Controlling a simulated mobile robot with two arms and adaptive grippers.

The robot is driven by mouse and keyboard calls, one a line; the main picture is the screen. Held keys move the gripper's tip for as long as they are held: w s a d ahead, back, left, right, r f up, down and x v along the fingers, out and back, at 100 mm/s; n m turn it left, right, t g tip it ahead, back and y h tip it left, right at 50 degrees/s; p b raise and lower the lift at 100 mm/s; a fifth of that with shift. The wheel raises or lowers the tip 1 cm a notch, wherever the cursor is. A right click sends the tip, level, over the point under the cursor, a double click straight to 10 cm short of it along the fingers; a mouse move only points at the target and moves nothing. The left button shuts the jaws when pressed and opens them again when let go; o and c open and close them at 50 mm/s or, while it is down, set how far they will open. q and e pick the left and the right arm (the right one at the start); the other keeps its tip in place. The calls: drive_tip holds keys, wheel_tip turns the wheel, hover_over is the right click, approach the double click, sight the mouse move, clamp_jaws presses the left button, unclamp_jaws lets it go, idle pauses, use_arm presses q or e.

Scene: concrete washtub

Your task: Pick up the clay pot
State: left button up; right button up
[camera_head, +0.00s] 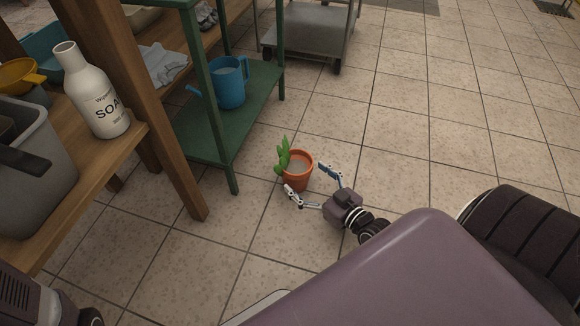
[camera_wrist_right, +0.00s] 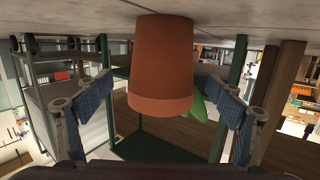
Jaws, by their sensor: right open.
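The orange clay pot (camera_head: 298,178) stands upright on the tiled floor in the head view, with a green plant (camera_head: 283,158) at its left side. My right gripper (camera_head: 307,181) is open, with one finger on each side of the pot. In the right wrist view, the pot (camera_wrist_right: 162,65) appears upside down between the two blue-padded fingers of my right gripper (camera_wrist_right: 162,100), with gaps on both sides. A green leaf (camera_wrist_right: 198,108) shows behind it. My left gripper is not clearly in view.
A green shelf (camera_head: 215,140) with a blue jug (camera_head: 229,83) stands just behind and left of the pot. A wooden table (camera_head: 125,150) at the left holds a soap bottle (camera_head: 92,90) and a grey bin (camera_head: 35,190). A metal cart (camera_head: 305,35) stands at the back. Floor to the right is clear.

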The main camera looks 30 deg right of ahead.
sight(294, 168)
drive_tip(key=b+x, duration=0.4)
drive_tip(key=shift+w+a+f, duration=0.2)
drive_tip(key=shift+w+f, duration=0.05)
drive_tip(key=shift+w+r, duration=0.1)
drive_tip(key=shift+w, duration=0.3)
drive_tip(key=c, duration=2.2)
drive_tip(key=shift+w+r, duration=0.1)
drive_tip(key=shift+r, duration=0.15)
